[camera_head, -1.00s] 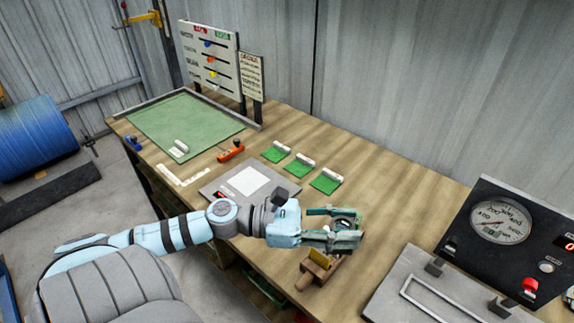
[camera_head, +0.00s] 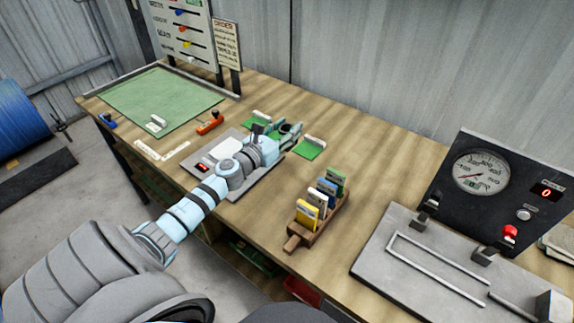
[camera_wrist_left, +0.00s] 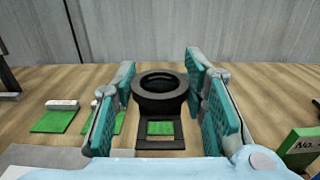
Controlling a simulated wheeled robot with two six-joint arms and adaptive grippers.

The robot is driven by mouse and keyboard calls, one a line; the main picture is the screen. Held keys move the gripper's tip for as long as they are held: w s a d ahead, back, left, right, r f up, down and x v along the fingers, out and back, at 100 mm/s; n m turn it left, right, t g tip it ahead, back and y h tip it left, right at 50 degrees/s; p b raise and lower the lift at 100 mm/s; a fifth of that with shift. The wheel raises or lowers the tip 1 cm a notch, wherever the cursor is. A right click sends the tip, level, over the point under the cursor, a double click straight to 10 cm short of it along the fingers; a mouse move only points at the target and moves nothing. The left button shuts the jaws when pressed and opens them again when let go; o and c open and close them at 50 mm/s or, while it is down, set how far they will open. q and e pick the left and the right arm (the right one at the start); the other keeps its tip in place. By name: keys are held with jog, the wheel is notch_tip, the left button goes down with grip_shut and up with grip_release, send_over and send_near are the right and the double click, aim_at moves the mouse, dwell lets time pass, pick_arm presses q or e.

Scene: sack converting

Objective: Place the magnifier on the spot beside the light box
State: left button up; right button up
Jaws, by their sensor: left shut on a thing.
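My left gripper (camera_head: 290,133) is shut on the magnifier (camera_wrist_left: 160,92), a black ring lens on a dark open-framed foot. In the left wrist view the magnifier sits between the two teal finger pads (camera_wrist_left: 163,110), with a patch of green showing through its foot. In the head view the magnifier is mostly hidden by the fingers. The light box (camera_head: 240,137) is a grey plate with a bright white panel (camera_head: 222,150); my left wrist lies over its right part and the fingers reach past its far right edge. No separate spot marking is clear. My right gripper is not in view.
A wooden rack (camera_head: 320,222) of coloured cards stands to the right. A gauge panel (camera_head: 480,180) and metal plate (camera_head: 420,268) fill the far right. An orange-handled tool (camera_head: 210,124) and green mat (camera_head: 150,100) lie left.

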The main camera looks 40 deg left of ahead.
pick_arm(q)
notch_tip(320, 180, down, 8)
jog(key=b, duration=0.4)
jog(key=shift+w+a+f+b, duration=0.1)
jog(key=shift+w+b, duration=0.05)
jog(key=shift+b, duration=0.25)
notch_tip(320, 180, down, 4)
jog(key=b, duration=0.4)
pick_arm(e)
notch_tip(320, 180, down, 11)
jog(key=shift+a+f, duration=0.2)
pick_arm(q)
jog(key=o, duration=1.2)
jog(key=shift+c, duration=0.2)
